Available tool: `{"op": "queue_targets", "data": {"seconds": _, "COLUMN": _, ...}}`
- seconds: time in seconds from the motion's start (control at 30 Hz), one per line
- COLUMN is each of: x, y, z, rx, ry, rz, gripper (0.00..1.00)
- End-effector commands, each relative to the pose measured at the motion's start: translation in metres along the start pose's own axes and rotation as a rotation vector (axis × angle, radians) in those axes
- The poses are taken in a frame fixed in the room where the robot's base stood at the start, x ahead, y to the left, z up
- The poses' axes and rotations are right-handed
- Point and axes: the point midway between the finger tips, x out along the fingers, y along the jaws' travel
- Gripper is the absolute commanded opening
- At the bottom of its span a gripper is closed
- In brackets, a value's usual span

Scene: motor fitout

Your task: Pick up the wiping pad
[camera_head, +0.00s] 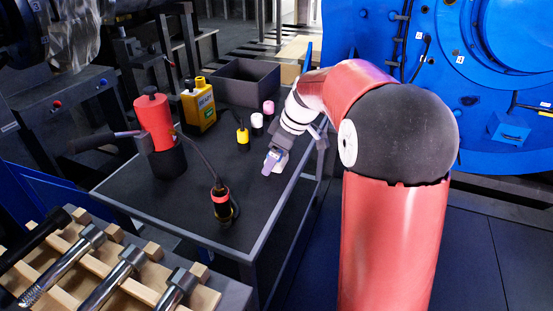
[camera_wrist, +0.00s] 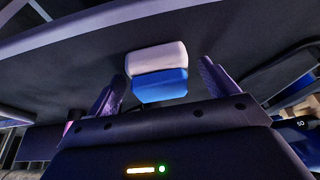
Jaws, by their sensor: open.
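The wiping pad (camera_wrist: 158,86) is a small block, pale on one side and blue on the other. In the wrist view it lies in line with the gap between my fingers, on or just above a dark surface. My gripper (camera_wrist: 162,80) is open, with one purple finger on each side of the pad and visible space beside both. In the head view my gripper (camera_head: 273,161) is low over the right edge of the black-topped cart (camera_head: 205,175). I cannot clearly make out the pad there; my gripper and wrist cover that spot.
On the cart stand a red canister (camera_head: 153,122), a yellow box (camera_head: 198,108), a dark open bin (camera_head: 246,82), several small bottles, and a black holder with a red ring (camera_head: 221,200). Metal tools lie on a wooden rack (camera_head: 130,275) at front left. A large blue machine (camera_head: 500,50) stands right.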

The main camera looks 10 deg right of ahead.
Motion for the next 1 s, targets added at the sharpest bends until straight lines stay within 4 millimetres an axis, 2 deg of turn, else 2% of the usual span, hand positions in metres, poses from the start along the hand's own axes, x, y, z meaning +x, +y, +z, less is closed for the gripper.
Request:
{"op": "queue_targets", "data": {"seconds": 0.13, "x": 0.000, "y": 0.000, "z": 0.000, "rx": 0.000, "ry": 0.000, "rz": 0.000, "gripper": 0.85}}
{"op": "queue_targets", "data": {"seconds": 0.17, "x": 0.000, "y": 0.000, "z": 0.000, "rx": 0.000, "ry": 0.000, "rz": 0.000, "gripper": 0.83}}
{"op": "queue_targets", "data": {"seconds": 0.5, "x": -0.001, "y": 0.000, "z": 0.000, "rx": 0.001, "ry": 0.000, "rz": 0.000, "gripper": 0.38}}
{"op": "queue_targets", "data": {"seconds": 0.83, "x": -0.004, "y": 0.000, "z": -0.002, "rx": 0.000, "ry": 0.001, "rz": 0.001, "gripper": 0.37}}
{"op": "queue_targets", "data": {"seconds": 1.0, "x": -0.019, "y": 0.001, "z": -0.008, "rx": 0.000, "ry": 0.002, "rz": 0.003, "gripper": 0.37}}
